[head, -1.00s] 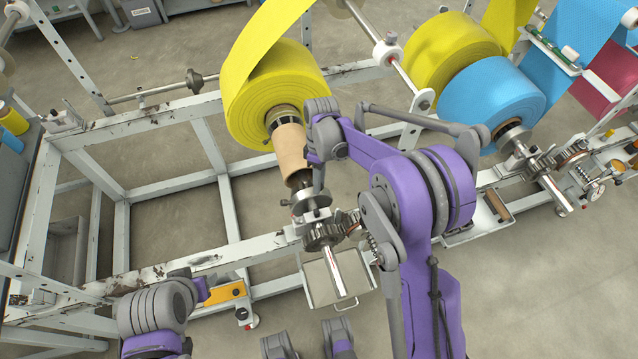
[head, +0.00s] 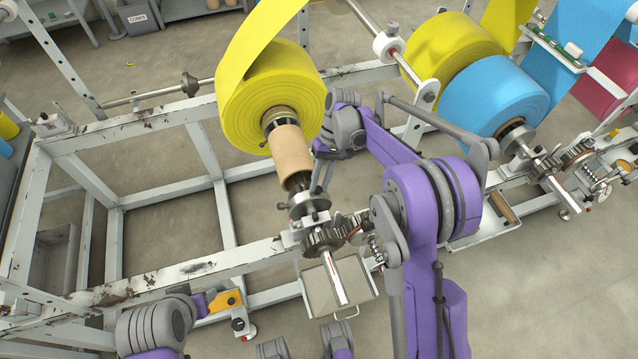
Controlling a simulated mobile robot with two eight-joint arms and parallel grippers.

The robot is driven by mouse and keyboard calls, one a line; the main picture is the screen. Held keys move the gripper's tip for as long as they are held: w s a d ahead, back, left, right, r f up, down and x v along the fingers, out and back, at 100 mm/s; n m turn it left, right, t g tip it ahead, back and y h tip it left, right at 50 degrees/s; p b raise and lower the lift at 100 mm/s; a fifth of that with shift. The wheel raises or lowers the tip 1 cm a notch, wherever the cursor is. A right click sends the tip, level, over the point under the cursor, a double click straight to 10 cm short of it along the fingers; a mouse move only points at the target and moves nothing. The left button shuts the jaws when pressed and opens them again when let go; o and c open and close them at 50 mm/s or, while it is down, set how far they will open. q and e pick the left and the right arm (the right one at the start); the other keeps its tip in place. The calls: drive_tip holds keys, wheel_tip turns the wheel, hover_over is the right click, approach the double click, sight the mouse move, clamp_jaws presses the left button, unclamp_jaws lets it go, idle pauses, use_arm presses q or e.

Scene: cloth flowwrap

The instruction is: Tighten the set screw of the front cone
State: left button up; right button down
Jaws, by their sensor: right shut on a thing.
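The front cone (head: 308,207) is a metal piece with a collar on the shaft, at the near end of the tan core (head: 290,157) of the yellow roll (head: 268,103). A small dark knob sticks out of its left side. My right gripper (head: 319,188) comes down from the upper right to the cone's upper right side. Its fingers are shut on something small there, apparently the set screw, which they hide. My left arm is at the lower left; I cannot make out its gripper.
Gears (head: 325,240) and a shaft end (head: 335,280) lie just in front of the cone, above a grey box (head: 318,292). A blue roll (head: 493,95) stands to the right. A worn white frame (head: 160,275) surrounds open floor at left.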

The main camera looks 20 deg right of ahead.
drive_tip(key=m+y+b, duration=0.1)
drive_tip(key=m, duration=0.2)
drive_tip(key=m+b, duration=0.1)
drive_tip(key=m, duration=0.2)
drive_tip(key=shift+s+d+f+t+y, duration=0.1)
drive_tip(key=shift+d+t+y, duration=0.1)
drive_tip(key=shift+t+y, duration=0.2)
idle(0.3)
drive_tip(key=c, duration=0.7)
unclamp_jaws()
wheel_tip(320, 180, up, 10)
drive_tip(key=shift+r+p, duration=0.1)
drive_tip(key=shift+p, duration=0.6)
